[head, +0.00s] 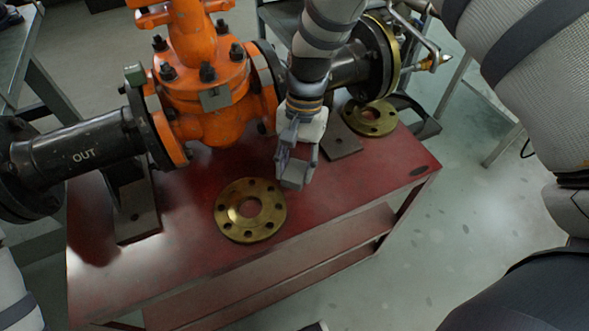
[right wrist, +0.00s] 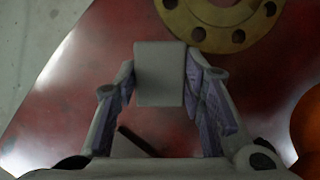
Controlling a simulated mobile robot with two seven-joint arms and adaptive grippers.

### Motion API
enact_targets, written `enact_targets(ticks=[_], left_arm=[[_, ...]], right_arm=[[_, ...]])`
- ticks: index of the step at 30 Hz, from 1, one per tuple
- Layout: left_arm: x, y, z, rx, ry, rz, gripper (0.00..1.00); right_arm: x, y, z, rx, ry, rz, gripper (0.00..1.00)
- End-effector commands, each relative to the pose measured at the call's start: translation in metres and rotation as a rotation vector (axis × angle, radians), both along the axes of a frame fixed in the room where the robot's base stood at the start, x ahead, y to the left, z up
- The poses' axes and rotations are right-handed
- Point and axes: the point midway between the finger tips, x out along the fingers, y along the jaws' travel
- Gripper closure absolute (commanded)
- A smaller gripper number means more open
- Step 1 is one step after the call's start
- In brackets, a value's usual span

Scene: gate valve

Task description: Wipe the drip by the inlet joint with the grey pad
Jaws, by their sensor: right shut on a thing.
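My right gripper (head: 296,150) hangs over the red bench top, in front of the inlet side of the orange gate valve (head: 205,85). It is shut on the grey pad (head: 292,177). In the right wrist view the pad (right wrist: 160,72) is a plain grey block between both fingers. The black inlet pipe (head: 347,66) runs right from the valve, partly hidden by my right arm. I cannot make out a drip for certain near the inlet joint. A small dark oval spot (head: 420,170) lies near the bench's right corner. My left gripper is out of view.
A brass flange ring (head: 250,209) lies flat on the bench (head: 190,265), left of the pad. Another brass ring (head: 371,118) lies at the back right. The outlet pipe (head: 85,152) extends left. The bench front between ring and right corner is clear.

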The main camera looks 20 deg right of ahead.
Motion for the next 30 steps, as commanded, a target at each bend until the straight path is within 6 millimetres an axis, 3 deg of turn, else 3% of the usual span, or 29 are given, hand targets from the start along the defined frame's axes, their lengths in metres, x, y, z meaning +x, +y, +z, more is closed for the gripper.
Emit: enact_targets(ticks=[9,16,30], left_arm=[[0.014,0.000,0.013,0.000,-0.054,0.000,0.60],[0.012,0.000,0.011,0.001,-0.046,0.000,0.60],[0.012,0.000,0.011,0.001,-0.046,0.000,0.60]], right_arm=[[-0.007,-0.005,0.032,0.000,-0.008,0.000,0.85],[-0.007,-0.009,0.047,0.000,-0.001,0.000,0.85],[-0.007,-0.010,0.052,-0.001,-0.001,0.000,0.85]])
